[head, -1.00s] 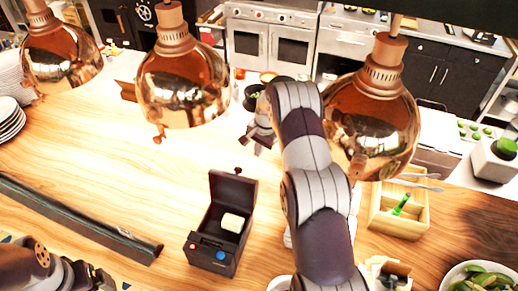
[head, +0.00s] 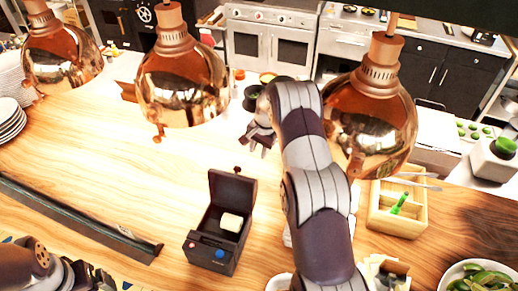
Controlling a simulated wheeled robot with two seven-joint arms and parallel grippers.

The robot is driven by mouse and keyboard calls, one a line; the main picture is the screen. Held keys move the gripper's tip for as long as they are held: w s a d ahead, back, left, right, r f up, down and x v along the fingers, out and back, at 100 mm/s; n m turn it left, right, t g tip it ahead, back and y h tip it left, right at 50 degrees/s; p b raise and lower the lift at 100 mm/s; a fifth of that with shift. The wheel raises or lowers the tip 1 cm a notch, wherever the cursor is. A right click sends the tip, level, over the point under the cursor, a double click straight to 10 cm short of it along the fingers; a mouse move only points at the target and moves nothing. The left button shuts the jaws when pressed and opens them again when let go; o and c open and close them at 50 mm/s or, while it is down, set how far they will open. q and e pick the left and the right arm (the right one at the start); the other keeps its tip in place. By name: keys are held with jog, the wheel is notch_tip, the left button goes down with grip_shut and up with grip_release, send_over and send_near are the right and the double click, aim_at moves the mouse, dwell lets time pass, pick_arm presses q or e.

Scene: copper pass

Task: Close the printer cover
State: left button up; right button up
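The printer (head: 212,249) is a small dark box with a red and a blue button on its front, standing on the wooden counter. Its cover (head: 232,192) is open and stands up at the back. A pale roll (head: 231,222) sits inside. My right gripper (head: 258,141) is beyond the printer, above and slightly right of the cover in the picture, apart from it. Its fingers look spread, with nothing between them. My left gripper (head: 92,278) is at the bottom left edge, partly cut off, and its fingers do not show clearly.
Copper lamps (head: 182,85) hang over the counter. A long dark bar (head: 75,217) lies left of the printer. A wooden box (head: 398,210) with a green item stands on the right, near a bowl of green food (head: 470,278). The counter left of the cover is clear.

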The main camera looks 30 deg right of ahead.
jog(key=shift+o, duration=1)
jog(key=shift+w+f, duration=0.1)
notch_tip(320, 180, up, 13)
jog(key=s+d, duration=0.1)
jog(key=s, duration=0.1)
jog(key=shift+f, duration=0.15)
jog(key=shift+f, duration=0.1)
